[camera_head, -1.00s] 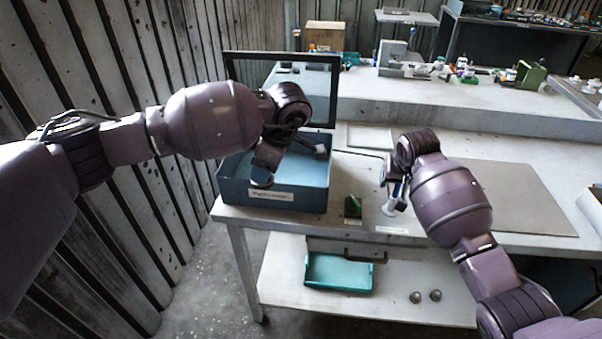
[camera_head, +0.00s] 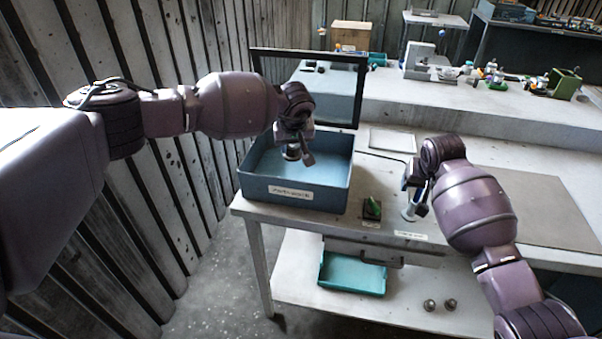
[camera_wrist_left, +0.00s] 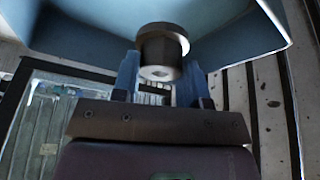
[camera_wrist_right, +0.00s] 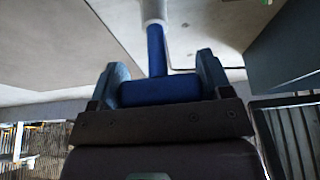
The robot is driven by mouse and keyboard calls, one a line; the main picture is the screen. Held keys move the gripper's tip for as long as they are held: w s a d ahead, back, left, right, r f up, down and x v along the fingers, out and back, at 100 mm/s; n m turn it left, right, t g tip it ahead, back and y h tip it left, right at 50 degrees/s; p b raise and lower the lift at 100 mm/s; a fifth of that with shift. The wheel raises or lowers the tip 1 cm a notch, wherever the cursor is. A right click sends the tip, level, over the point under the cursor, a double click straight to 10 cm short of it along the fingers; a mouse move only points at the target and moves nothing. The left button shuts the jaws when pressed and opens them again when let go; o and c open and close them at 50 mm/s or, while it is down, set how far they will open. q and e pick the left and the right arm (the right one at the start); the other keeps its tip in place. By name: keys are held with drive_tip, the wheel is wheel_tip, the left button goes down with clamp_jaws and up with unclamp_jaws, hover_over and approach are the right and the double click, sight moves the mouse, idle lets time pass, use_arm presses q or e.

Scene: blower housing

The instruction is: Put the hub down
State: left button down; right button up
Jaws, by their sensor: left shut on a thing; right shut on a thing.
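The hub (camera_wrist_left: 163,48) is a dark, short cylinder with a flange and a square hole in its end. In the left wrist view it sits between the two fingers of my left gripper (camera_wrist_left: 160,85), which is shut on it. In the head view my left gripper (camera_head: 293,146) holds the hub (camera_head: 291,153) over the open blue bin (camera_head: 290,192). I cannot tell whether the hub touches the bin. My right gripper (camera_wrist_right: 160,85) is shut on the blue handle (camera_wrist_right: 157,48) of a tool with a whitish end. This tool (camera_head: 409,212) stands upright at the table's front.
A black frame (camera_head: 357,95) stands behind the bin. A small green item (camera_head: 372,208) lies between the bin and the right gripper. A teal tray (camera_head: 352,274) and two small round parts (camera_head: 440,304) are on the lower shelf. A grey mat (camera_head: 545,205) lies right.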

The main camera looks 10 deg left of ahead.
use_arm(q)
drive_tip(key=m, duration=0.2)
drive_tip(key=w+d+m+h, duration=0.1)
drive_tip(key=shift+w+r+m, duration=0.15)
drive_tip(key=shift+m, duration=0.25)
drive_tip(key=shift+f+m+h, duration=0.2)
drive_tip(key=shift+m+h, duration=0.1)
approach(299, 177)
drive_tip(key=shift+x, duration=2.5)
drive_tip(key=shift+d+f, duration=0.1)
drive_tip(key=shift+f, duration=0.1)
drive_tip(key=c, duration=0.6)
unclamp_jaws()
drive_tip(key=shift+c, duration=0.2)
drive_tip(key=shift+r, duration=0.65)
drive_tip(key=v, duration=1.1)
drive_tip(key=shift+s, duration=0.3)
